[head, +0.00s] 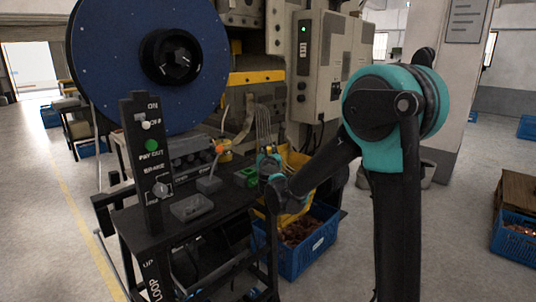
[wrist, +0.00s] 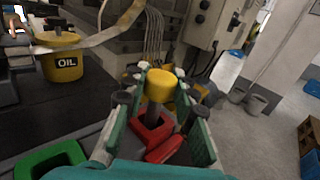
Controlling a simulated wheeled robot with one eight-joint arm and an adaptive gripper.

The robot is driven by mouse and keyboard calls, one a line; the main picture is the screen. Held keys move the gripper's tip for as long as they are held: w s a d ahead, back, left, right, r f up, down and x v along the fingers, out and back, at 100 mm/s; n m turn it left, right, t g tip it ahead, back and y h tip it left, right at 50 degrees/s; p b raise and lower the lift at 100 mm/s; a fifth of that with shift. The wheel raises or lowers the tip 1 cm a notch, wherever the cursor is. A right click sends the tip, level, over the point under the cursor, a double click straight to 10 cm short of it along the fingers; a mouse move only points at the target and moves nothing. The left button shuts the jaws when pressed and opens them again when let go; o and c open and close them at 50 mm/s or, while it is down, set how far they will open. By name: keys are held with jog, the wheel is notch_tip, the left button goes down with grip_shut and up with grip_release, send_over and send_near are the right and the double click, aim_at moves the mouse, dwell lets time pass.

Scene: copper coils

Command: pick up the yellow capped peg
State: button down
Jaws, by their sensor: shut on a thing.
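The yellow capped peg (wrist: 160,88) stands roughly upright between the fingers of my gripper (wrist: 160,74) in the wrist view. The gripper is shut on it around the yellow cap. A dark shaft shows under the cap. A red block with a square opening (wrist: 153,131) is just below the peg; I cannot tell whether the shaft's lower end is inside it. In the head view my gripper (head: 268,163) is over the far right end of the dark bench, and the peg is too small to make out clearly.
A green holder (head: 246,177) and grey trays (head: 191,208) stand on the dark bench (head: 180,240). A yellow OIL can (wrist: 62,62) is behind, left of the gripper. A large blue reel (head: 110,60) and control post stand left. A blue crate (head: 300,255) is below right.

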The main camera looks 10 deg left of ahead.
notch_tip(320, 180, up, 20)
jog(key=shift+f, duration=0.15)
dwell(0.3)
